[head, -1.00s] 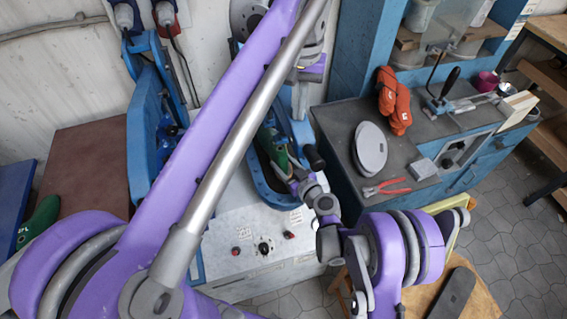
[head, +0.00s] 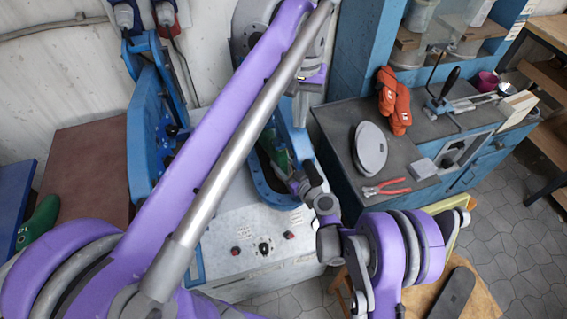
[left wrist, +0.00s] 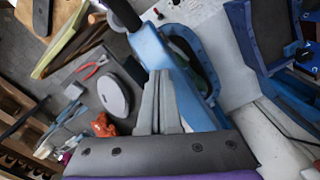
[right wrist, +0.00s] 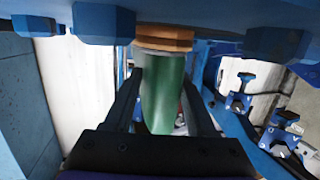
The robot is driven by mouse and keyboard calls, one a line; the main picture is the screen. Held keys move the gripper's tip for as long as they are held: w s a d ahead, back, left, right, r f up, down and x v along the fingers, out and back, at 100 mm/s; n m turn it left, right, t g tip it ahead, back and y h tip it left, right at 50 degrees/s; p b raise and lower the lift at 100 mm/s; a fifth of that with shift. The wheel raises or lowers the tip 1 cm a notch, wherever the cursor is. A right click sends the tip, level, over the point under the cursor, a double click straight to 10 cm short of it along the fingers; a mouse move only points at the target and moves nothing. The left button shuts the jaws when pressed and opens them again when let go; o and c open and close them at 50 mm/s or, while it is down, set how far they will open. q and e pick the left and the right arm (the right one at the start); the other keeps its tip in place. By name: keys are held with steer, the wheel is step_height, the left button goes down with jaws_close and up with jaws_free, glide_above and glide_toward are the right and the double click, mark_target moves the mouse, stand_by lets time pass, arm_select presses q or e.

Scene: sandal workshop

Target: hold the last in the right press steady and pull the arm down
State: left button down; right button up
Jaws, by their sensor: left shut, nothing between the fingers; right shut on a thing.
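The green last (head: 279,157) stands in the right press, partly hidden in the head view by my arms. In the right wrist view the last (right wrist: 163,95) sits between the fingers of my right gripper (right wrist: 160,84), which is shut on it. A tan piece covers its end there. The right press's blue arm (head: 298,141) has a black handle (head: 313,174), also seen in the left wrist view (left wrist: 125,12). My left gripper (head: 300,116) is shut and empty, fingers pointing down at the blue arm. In the left wrist view its fingertips (left wrist: 157,78) lie against or just over that arm; contact is unclear.
The left press (head: 147,140) stands beside it, with another green last (head: 40,220) at far left. The right bench (head: 345,190) carries a grey disc (head: 370,147), red pliers (head: 387,187) and orange gloves (head: 393,100). Control knobs (head: 264,248) are on the press front.

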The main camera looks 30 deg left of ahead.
stand_by(0.3)
arm_select(q)
step_height(320, 180, up, 7)
stand_by(0.6)
arm_select(e)
steer(key=o, duration=1.2)
steer(key=shift+d, duration=0.1)
steer(key=shift+v, duration=5.4)
